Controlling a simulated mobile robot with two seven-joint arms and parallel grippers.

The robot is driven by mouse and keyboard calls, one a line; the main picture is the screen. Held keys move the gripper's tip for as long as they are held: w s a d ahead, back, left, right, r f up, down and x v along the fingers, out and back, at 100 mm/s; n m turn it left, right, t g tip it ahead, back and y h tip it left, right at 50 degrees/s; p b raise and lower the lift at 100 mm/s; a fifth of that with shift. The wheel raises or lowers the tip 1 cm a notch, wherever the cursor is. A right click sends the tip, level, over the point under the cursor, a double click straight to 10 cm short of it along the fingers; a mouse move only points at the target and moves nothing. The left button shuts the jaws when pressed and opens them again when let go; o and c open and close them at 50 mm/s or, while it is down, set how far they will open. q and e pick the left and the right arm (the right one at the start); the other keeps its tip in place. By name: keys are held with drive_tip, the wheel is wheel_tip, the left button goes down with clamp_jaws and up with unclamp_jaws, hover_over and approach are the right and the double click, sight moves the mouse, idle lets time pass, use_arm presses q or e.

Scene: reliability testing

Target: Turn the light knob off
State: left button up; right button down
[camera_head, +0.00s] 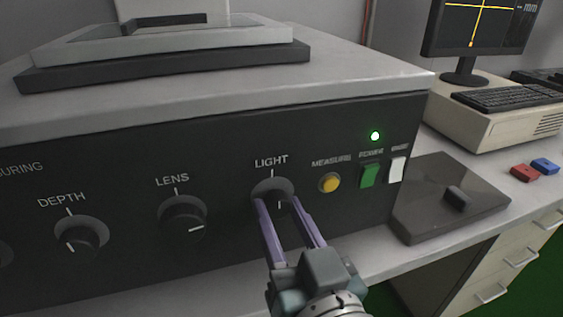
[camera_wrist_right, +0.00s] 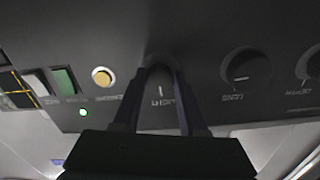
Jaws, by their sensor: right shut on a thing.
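The dark round light knob (camera_head: 272,188) sits under the word LIGHT on the black front panel of the machine. My right gripper (camera_head: 278,204) has its two purple fingers on either side of this knob and is shut on it. In the right wrist view the fingers (camera_wrist_right: 160,75) also reach to the panel around the knob, whose face is partly hidden between them. A green lamp (camera_head: 375,136) glows above the power switch. My left gripper is not in view.
The lens knob (camera_head: 183,215) and depth knob (camera_head: 82,236) are to the left. A yellow measure button (camera_head: 329,183), a green switch (camera_head: 370,175) and a white switch (camera_head: 397,169) are to the right. A dark box (camera_head: 450,205) stands beside the machine.

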drive_tip(key=shift+r, duration=0.1)
drive_tip(key=shift+c, duration=2.2)
unclamp_jaws()
drive_tip(key=shift+s, duration=0.1)
drive_tip(key=p+v, duration=0.1)
drive_tip(key=v, duration=0.8)
drive_tip(key=shift+s+d+p, duration=0.15)
drive_tip(key=shift+s+p, duration=0.2)
drive_tip(key=shift+p, duration=0.05)
